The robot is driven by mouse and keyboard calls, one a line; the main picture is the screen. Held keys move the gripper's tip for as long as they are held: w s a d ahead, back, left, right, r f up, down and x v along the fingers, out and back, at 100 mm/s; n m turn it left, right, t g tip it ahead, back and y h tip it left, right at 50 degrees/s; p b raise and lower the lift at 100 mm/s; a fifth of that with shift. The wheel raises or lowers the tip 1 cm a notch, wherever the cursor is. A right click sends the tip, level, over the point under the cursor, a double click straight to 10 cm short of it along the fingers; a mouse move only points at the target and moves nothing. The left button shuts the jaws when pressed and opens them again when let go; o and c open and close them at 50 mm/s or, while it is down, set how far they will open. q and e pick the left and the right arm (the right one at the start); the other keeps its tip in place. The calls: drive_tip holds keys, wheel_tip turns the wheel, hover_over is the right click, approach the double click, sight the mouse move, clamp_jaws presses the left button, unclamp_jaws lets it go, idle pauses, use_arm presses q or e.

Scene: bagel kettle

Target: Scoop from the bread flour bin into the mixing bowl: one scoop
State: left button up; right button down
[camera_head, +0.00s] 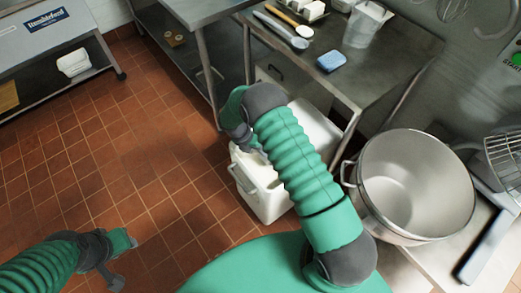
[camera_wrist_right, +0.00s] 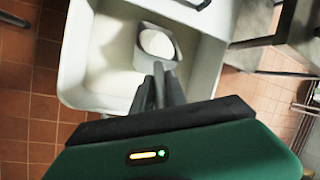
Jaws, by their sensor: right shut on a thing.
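The white flour bin (camera_head: 270,205) stands on the floor beside the steel table. It also shows in the right wrist view (camera_wrist_right: 82,75), open, with white flour (camera_wrist_right: 112,55) inside. My right gripper (camera_wrist_right: 158,82) is shut on the handle of a grey scoop (camera_wrist_right: 172,58), which is inside the bin's opening and has white flour in it. Whether the scoop touches the flour below is unclear. In the head view the right gripper (camera_head: 248,142) is over the bin and the scoop is hidden. The steel mixing bowl (camera_head: 415,180) is at the right and looks empty. My left gripper (camera_head: 115,262) is low at left, its jaws unclear.
The steel table (camera_head: 385,65) behind the bin holds utensils, a blue sponge (camera_head: 331,61) and a clear container (camera_head: 365,25). A wire whisk guard (camera_head: 505,150) is right of the bowl. The tiled floor (camera_head: 120,165) at left is clear.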

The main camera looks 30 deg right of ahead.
drive_tip(key=shift+h, duration=0.8)
drive_tip(key=p+v, duration=0.2)
drive_tip(key=v, duration=0.2)
drive_tip(key=s+p+v, duration=0.1)
drive_tip(key=p+v, duration=0.2)
drive_tip(key=v, duration=0.1)
drive_tip(key=s+r+p+v, duration=0.1)
drive_tip(key=p+v, duration=0.1)
drive_tip(key=v, duration=0.1)
drive_tip(key=shift+d+r, duration=0.2)
drive_tip(key=shift+r, duration=0.05)
drive_tip(key=shift+f, duration=0.1)
drive_tip(key=a+h+b, duration=0.5)
drive_tip(key=a+b, duration=0.2)
drive_tip(key=a, duration=0.1)
drive_tip(key=shift+s+a+f+m, duration=0.2)
drive_tip(key=shift+s+f+m, duration=0.1)
drive_tip(key=shift+s, duration=0.05)
drive_tip(key=shift+a, duration=0.2)
drive_tip(key=shift+d, duration=0.15)
